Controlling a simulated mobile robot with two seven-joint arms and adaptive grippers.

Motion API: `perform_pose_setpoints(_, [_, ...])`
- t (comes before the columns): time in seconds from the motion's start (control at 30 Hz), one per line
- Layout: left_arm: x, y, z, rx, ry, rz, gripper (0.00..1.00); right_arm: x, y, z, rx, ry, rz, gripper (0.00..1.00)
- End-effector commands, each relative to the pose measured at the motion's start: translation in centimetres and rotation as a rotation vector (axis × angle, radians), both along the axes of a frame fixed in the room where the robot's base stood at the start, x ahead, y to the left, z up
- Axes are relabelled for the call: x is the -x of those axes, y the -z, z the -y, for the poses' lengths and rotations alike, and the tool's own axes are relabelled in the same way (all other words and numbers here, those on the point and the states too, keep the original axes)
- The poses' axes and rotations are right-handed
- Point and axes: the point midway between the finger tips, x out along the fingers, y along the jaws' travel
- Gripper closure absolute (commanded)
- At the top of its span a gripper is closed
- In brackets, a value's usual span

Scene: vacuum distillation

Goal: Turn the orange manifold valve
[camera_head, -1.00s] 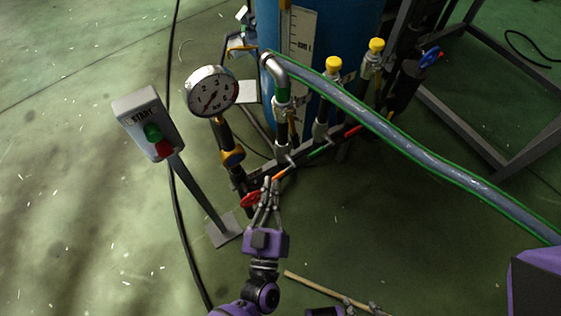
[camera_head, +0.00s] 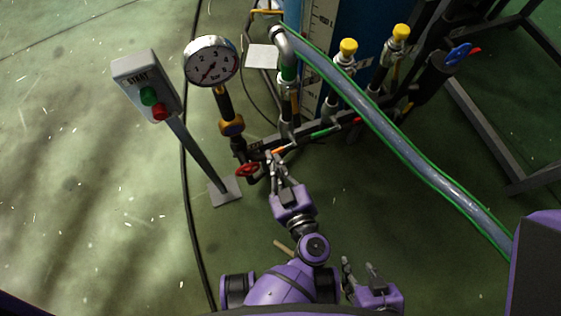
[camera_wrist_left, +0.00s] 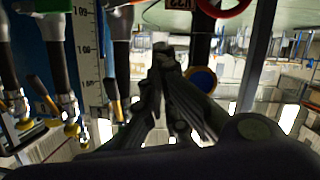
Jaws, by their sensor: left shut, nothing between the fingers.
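The orange manifold valve handle (camera_head: 279,150) is a small lever on the dark manifold pipe, between the red handwheel (camera_head: 247,170) and the green lever (camera_head: 322,133). My left gripper (camera_head: 273,162) is shut, with its fingertips just below the orange handle in the head view. I cannot tell whether they touch it. The left wrist view shows the shut dark fingers (camera_wrist_left: 168,65) close up, with nothing between them; which lever there is the orange one is unclear. My right gripper (camera_head: 358,266) is low in the head view, fingers apart and empty.
A pressure gauge (camera_head: 211,61) and a START button post (camera_head: 146,85) stand at the left. A clear green-edged hose (camera_head: 405,140) crosses the right side. Two yellow-capped valves (camera_head: 348,47) stand behind it. The floor at left is open.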

Motion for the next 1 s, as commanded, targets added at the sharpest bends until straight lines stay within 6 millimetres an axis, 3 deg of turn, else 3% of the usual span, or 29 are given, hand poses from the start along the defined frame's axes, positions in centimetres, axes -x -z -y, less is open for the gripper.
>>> perform_pose_setpoints(0.3, [-6.3, 1.9, -1.5, -0.002, 0.004, 0.001, 1.00, 0.5, 1.1, 0.2, -0.001, 0.005, -0.012, 0.60])
perform_pose_setpoints(0.4, [-6.1, 3.8, -1.0, -0.004, 0.004, -0.002, 1.00, 0.7, 1.9, 0.2, -0.002, 0.009, -0.018, 0.60])
perform_pose_setpoints(0.57, [-6.2, 5.1, -0.7, -0.002, 0.003, -0.001, 1.00, 0.9, 2.4, 0.4, 0.000, 0.013, -0.025, 0.60])
perform_pose_setpoints(1.0, [-6.2, 5.4, -0.6, 0.000, 0.001, 0.001, 1.00, 0.6, 2.2, 0.5, 0.001, 0.015, -0.019, 0.60])
